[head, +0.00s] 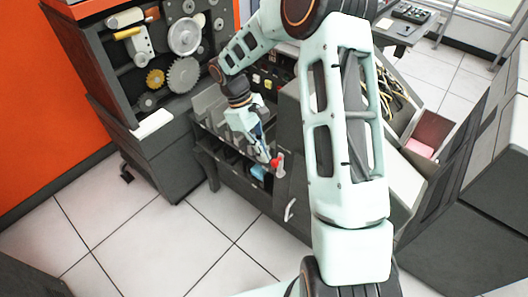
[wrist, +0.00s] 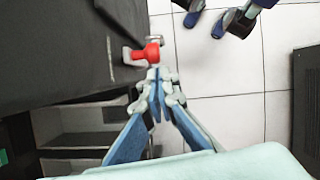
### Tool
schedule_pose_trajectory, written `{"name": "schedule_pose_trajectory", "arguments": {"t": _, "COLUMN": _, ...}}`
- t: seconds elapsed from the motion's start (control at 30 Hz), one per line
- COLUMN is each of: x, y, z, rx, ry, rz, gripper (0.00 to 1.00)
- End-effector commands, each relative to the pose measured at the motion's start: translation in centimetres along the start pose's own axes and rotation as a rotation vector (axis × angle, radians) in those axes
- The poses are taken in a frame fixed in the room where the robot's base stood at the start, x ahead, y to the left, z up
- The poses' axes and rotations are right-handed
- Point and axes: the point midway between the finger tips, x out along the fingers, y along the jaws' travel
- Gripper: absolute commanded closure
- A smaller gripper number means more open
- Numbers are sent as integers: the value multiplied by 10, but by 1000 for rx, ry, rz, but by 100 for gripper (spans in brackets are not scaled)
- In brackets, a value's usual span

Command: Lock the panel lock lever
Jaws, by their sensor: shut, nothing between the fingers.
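The panel lock lever appears as a small red knob on a pale metal mount (wrist: 132,57), on the edge of a dark cabinet panel (wrist: 60,50). The red knob (wrist: 150,52) sits just beyond my fingertips in the wrist view. It also shows in the head view (head: 279,160), on the front of the low dark machine. My gripper (wrist: 158,76) is shut and empty, with its fingertips pointing at the knob. They look very close to it; I cannot tell whether they touch. In the head view my gripper (head: 265,157) is just left of the knob.
A light handle (head: 290,210) is on the grey panel below the knob. Open shelves (head: 225,150) lie left of my gripper. A machine with gears (head: 183,75) stands at the upper left. The tiled floor (head: 190,235) in front is clear.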

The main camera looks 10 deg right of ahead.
Motion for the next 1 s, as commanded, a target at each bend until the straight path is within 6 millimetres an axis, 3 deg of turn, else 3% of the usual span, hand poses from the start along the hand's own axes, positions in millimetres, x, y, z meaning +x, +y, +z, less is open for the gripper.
{"name": "schedule_pose_trajectory", "arguments": {"t": 1.0, "x": 0, "y": 2, "z": 11, "rx": 7, "ry": 98, "rz": 14, "gripper": 100}}
